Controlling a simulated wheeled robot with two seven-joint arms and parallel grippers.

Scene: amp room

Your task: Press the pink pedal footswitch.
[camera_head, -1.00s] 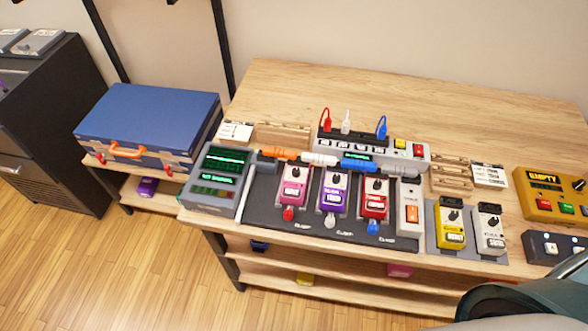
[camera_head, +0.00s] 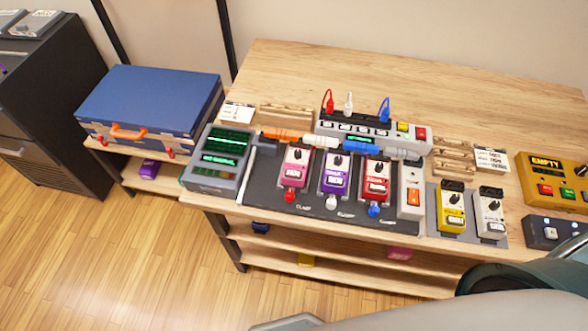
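The pink pedal (camera_head: 296,160) sits on the dark pedalboard (camera_head: 263,195), leftmost of three pedals in a row. It has a dark knob near its far end and a pale plate at its near end; I cannot tell clearly which part is the footswitch. A red clamp knob (camera_head: 290,197) is just in front of it. Neither gripper shows. A grey part of my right arm crosses the bottom right, well apart from the pink pedal.
A purple pedal (camera_head: 336,172) and a red pedal (camera_head: 376,178) stand right of the pink one. A grey screen unit (camera_head: 212,182) is at left. Orange, white and blue plugs lie just behind the pedals. Another pink pedal (camera_head: 399,253) lies on the lower shelf.

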